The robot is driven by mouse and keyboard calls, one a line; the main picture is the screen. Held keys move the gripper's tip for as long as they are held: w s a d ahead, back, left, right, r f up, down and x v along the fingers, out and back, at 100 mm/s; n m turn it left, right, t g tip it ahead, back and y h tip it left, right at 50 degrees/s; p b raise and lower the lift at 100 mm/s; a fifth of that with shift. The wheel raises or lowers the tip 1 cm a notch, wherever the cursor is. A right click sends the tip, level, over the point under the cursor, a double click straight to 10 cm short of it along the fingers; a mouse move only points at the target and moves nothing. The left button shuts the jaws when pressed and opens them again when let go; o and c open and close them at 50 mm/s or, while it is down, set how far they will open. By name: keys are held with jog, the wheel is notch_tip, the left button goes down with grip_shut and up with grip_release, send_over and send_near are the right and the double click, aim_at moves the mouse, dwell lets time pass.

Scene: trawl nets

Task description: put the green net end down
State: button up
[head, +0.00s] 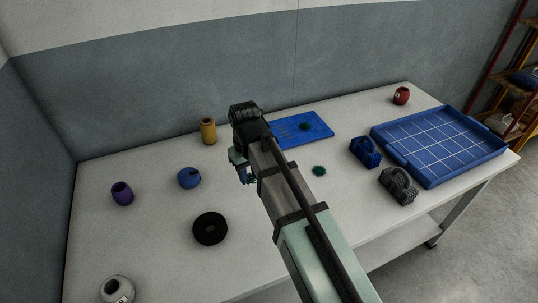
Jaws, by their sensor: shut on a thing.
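My gripper (241,166) hangs over the back middle of the table, left of the blue board. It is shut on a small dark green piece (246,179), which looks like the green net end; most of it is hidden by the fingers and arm. A similar dark green tuft (319,170) lies on the bare table right of my arm. Another dark green tuft (305,126) lies on the blue board (322,130).
The white table (165,228) carries a yellow pot (208,131), a blue round pot (189,178), a purple pot (122,193), a black ring (210,229) and a grey pot (117,289). At right are a blue block (365,152), a dark grey block (398,185), a blue gridded tray (408,167) and a red pot (401,96).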

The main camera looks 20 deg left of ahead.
jog(key=w+d+m, duration=0.1)
jog(key=w+d, duration=0.3)
jog(key=w, duration=0.2)
notch_tip(320, 180, up, 2)
jog(key=n, duration=0.1)
send_over(292, 128)
jog(key=shift+s+a, duration=0.1)
jog(key=shift+f+n, duration=0.1)
jog(key=shift+n, duration=1)
jog(key=shift+f, duration=4.9)
jog(key=shift+f, duration=0.15)
jog(key=o, duration=1)
